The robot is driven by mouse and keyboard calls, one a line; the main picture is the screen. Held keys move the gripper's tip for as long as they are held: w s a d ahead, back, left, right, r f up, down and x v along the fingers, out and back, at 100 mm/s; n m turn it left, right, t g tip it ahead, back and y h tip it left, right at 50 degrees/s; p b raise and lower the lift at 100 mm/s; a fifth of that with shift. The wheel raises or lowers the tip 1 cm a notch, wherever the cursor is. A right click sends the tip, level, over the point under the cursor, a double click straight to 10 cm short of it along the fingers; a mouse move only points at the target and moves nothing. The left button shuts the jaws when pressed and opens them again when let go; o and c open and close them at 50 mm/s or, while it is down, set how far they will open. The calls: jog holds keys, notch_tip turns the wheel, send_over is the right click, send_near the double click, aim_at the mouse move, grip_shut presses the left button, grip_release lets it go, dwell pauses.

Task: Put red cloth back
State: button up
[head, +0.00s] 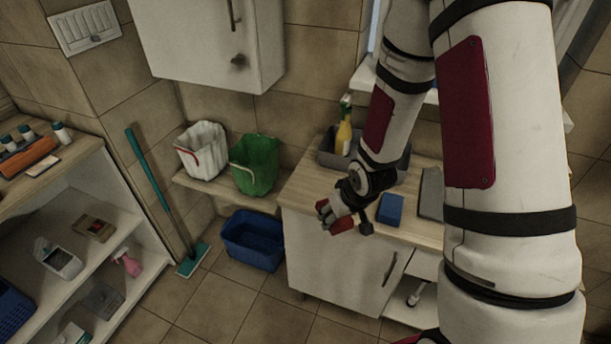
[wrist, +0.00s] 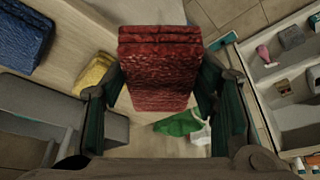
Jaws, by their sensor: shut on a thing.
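The red cloth (wrist: 160,75) is a folded, textured block between the two fingers of my gripper (wrist: 160,88) in the wrist view. My gripper is shut on it. In the head view my gripper (head: 334,212) is at the left front edge of the wooden counter (head: 300,188), and part of the red cloth (head: 342,226) shows below the fingers. I cannot tell whether the cloth touches the counter. A blue cloth (head: 391,209) lies on the counter to the right; it also shows in the wrist view (wrist: 22,38). A yellow folded thing (wrist: 92,76) lies nearer the gripper.
A grey tub (head: 325,150) with a yellow bottle (head: 344,137) stands behind my gripper. A grey object (head: 430,192) is right of the blue cloth. White (head: 202,150) and green (head: 255,164) buckets stand on a shelf to the left, above a blue basin (head: 253,240).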

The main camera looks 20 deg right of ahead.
send_over(311, 190)
jog(key=s, duration=0.2)
jog(key=shift+w+d+f, duration=0.15)
jog(key=shift+f, duration=0.55)
jog(key=shift+w+f, duration=0.25)
jog(key=shift+f+p, duration=0.55)
jog(key=shift+f, duration=0.95)
jog(key=shift+f, duration=0.2)
jog(key=o, duration=1.1)
